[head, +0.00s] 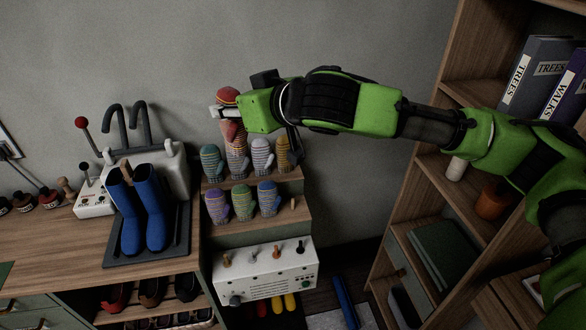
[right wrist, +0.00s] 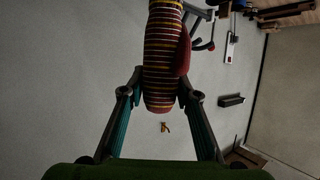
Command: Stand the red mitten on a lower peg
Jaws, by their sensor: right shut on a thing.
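The red mitten (head: 228,96), with thin yellow stripes, is in my right gripper (head: 232,114), above the upper row of the mitten rack. In the right wrist view the mitten (right wrist: 162,60) lies between the two fingers of the gripper (right wrist: 161,100), its red thumb to the right. The gripper hides part of it in the head view. The lower shelf (head: 240,226) holds a purple mitten (head: 217,206), a green mitten (head: 242,202) and a blue mitten (head: 268,199). A bare wooden peg (head: 293,203) stands at its right end. My left gripper is not in view.
Several mittens, including a teal one (head: 212,162) and a grey one (head: 262,156), stand on the upper row. Blue boots (head: 127,215) on a dark tray are left of the rack. A white switch box (head: 262,270) sits below. A bookcase (head: 445,95) stands right.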

